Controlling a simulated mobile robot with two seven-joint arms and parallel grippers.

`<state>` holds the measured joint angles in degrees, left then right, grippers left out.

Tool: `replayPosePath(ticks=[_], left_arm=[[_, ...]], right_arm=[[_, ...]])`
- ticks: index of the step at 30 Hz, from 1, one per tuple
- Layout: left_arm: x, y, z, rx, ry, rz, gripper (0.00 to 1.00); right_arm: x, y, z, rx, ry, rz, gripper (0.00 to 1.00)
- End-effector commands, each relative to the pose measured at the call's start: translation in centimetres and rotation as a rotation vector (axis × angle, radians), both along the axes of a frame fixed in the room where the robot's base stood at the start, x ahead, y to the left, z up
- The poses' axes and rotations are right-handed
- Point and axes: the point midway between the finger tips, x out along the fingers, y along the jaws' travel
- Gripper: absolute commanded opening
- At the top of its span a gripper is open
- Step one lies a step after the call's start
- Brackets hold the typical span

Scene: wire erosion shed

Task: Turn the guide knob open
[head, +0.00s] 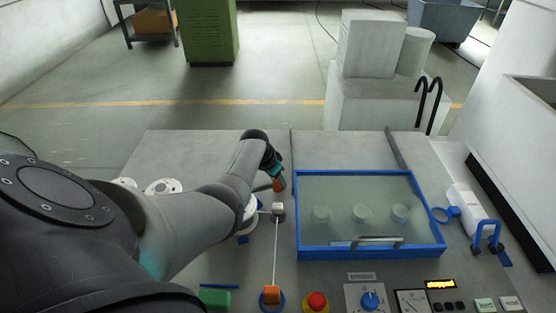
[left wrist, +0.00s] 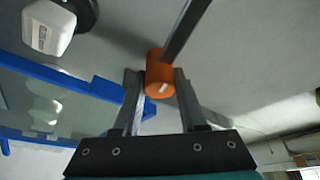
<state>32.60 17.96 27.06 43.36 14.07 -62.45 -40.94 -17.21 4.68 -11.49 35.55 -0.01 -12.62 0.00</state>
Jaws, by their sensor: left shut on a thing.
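The guide knob appears to be the small orange cylinder (head: 279,186) toward the back of the grey bench, left of the blue-framed cover. In the left wrist view the orange cylinder (left wrist: 161,78) sits between the two fingers and has a short white mark on its face. My left gripper (head: 277,179) reaches over it from the left and is shut on it. A dark bar runs past the cylinder in the left wrist view. My arm hides part of the bench left of the knob. My right gripper is in neither view.
A white block (head: 278,208) stands close in front of the knob, with a thin pale line running to an orange block (head: 271,295). The blue-framed glass cover (head: 299,215) is just right. A red button (head: 317,302) and blue dial (head: 370,300) line the front.

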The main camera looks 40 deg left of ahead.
Motion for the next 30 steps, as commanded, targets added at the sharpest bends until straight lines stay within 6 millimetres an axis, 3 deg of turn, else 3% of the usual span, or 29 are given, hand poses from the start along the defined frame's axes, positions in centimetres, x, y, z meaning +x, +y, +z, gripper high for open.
replayPosePath(ticks=[13, 30], left_arm=[[0.0, 0.1, -0.1, -0.001, 0.001, -0.279, 0.0], [0.0, -0.1, 0.0, -0.002, 0.002, -0.345, 0.0]], right_arm=[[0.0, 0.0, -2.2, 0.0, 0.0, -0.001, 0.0], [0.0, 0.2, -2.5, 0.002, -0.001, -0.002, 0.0]])
